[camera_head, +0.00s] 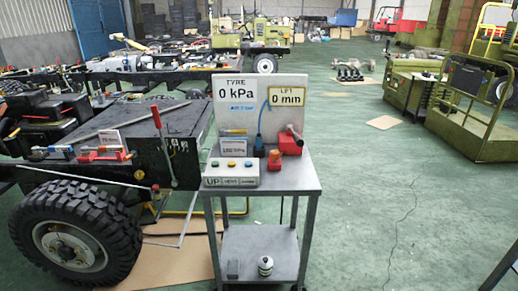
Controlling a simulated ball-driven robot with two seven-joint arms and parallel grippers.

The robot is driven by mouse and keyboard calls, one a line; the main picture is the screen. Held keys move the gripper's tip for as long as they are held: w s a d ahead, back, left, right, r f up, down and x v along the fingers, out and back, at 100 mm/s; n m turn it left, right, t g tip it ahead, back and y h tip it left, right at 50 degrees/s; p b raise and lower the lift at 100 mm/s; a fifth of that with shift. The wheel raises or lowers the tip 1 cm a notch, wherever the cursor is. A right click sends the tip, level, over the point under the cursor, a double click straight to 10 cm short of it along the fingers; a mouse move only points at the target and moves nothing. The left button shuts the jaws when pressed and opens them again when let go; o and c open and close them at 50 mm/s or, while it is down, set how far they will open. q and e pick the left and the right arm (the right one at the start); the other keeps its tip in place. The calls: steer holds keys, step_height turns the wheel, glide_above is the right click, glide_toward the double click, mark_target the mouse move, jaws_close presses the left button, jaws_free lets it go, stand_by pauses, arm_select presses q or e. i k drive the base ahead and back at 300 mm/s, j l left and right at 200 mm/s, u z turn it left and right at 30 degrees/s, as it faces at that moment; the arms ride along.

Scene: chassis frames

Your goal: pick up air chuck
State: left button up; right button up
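A small grey two-level cart (290,178) stands in the middle of the view. Neither of my grippers shows in the head view.
The panel (288,100) reads TYRE 0 kPa and LIFT 0 mm. A button box (231,173) sits at the cart's front left. A chassis frame with a large black tyre (74,233) is close on the left. Green floor (375,190) is open to the right.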

mark_target(258, 137)
steer(key=u, duration=1.45)
steer(key=i+l, duration=0.1)
steer(key=l, duration=0.55)
steer(key=i+l+u, duration=0.1)
steer(key=l, duration=1.2)
steer(key=i+u, duration=0.05)
steer(key=i, duration=0.05)
